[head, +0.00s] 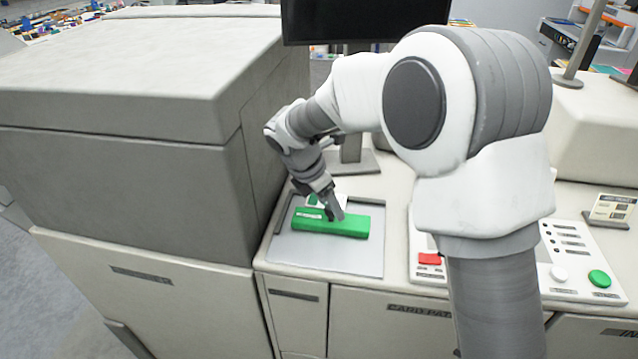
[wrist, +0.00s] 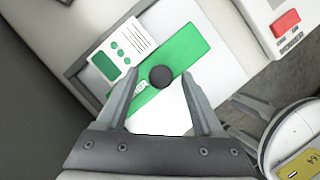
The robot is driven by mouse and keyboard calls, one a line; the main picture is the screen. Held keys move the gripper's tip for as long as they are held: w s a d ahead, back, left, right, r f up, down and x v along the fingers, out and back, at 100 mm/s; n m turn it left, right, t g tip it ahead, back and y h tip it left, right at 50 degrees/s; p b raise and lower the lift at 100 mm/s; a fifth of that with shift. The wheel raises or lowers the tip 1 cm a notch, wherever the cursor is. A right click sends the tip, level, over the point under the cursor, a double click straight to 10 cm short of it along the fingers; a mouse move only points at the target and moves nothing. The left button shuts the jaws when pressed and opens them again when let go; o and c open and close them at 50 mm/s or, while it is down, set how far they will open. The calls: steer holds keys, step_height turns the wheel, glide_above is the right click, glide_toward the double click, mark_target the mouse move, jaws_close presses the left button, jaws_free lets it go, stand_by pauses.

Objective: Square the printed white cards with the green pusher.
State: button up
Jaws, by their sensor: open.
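The green pusher (head: 345,227) is a long bar with a dark round knob (wrist: 162,77). It lies on a pale grey tray (head: 290,259). The printed white cards (wrist: 136,36), with a green block and green dots, lie against or very near one long side of the pusher in the wrist view. They are partly hidden behind the pusher and my gripper in the head view, and I cannot tell how many there are. My gripper (head: 333,214) is open and low over the pusher. In the wrist view its fingers (wrist: 163,82) stand either side of the knob, without visible grip.
A tall grey machine housing (head: 120,110) stands close on the left of the tray. A control panel with a red button (head: 430,259) and a green button (head: 599,278) is on the right. A monitor (head: 365,18) stands behind. The tray's front part is clear.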

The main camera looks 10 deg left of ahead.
steer(key=v, duration=1.7)
steer(key=shift+b, duration=0.35)
steer(key=s+d+r+m+y, duration=0.1)
steer(key=s+d+r+m, duration=0.15)
steer(key=d+m, duration=0.5)
steer(key=s+d+r+m, duration=0.1)
steer(key=s+d+m, duration=0.35)
steer(key=d, duration=0.65)
steer(key=s+d+f+m+t+y, duration=0.1)
steer(key=s+d+f+m, duration=0.1)
steer(key=s+d+m, duration=0.3)
steer(key=s+d+f+m+t+y+b, duration=0.1)
steer(key=s+d+f+m, duration=0.2)
steer(key=s+d+m, duration=0.3)
steer(key=s+m, duration=0.1)
steer(key=m, duration=0.3)
steer(key=shift+s+d+f+m, duration=0.2)
steer(key=shift+f+m, duration=0.1)
